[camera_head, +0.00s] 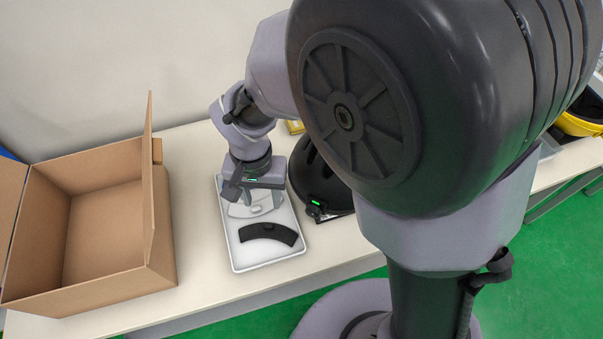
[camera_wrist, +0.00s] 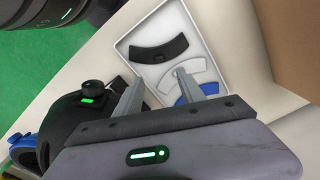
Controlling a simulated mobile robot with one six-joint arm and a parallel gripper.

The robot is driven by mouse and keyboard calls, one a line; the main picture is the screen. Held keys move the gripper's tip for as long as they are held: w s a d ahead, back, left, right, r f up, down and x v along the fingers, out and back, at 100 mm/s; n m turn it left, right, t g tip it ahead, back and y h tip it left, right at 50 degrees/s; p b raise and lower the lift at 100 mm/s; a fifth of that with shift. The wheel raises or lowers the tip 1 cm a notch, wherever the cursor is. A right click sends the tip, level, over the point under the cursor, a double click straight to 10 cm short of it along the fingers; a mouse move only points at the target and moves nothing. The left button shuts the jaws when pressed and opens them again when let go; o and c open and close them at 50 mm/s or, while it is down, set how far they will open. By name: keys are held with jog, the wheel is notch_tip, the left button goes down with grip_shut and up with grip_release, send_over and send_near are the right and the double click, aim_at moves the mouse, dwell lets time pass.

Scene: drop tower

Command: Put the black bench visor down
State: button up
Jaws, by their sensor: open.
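The black bench visor (camera_head: 268,235) lies flat in the near part of a white tray (camera_head: 238,262) on the bench. It also shows in the wrist view (camera_wrist: 160,50), near the tray's edge. My gripper (camera_head: 244,196) is over the far part of the tray, apart from the black visor. In the wrist view its two fingers (camera_wrist: 158,80) are spread with nothing between them. A pale visor (camera_wrist: 192,72) lies beside the black one, partly behind a finger. A blue visor (camera_wrist: 203,90) beyond it is partly hidden by my gripper.
A black helmet (camera_head: 318,188) with a green light sits close to the tray's right. A yellow item (camera_head: 294,127) lies behind. The bench front strip is clear.

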jog(key=s+d+r+m+t+y, duration=0.1)
jog(key=s+d+r+t, duration=0.2)
jog(key=d+r, duration=0.5)
jog(key=s+d+r+m+t+y, duration=0.1)
jog(key=s+d+r+t, duration=0.1)
jog(key=s+d+r, duration=0.4)
notch_tip(320, 180, up, 3)
jog(key=shift+d+r+m+t, duration=0.15)
jog(key=shift+d+m+t, duration=0.2)
jog(key=shift+d, duration=0.5)
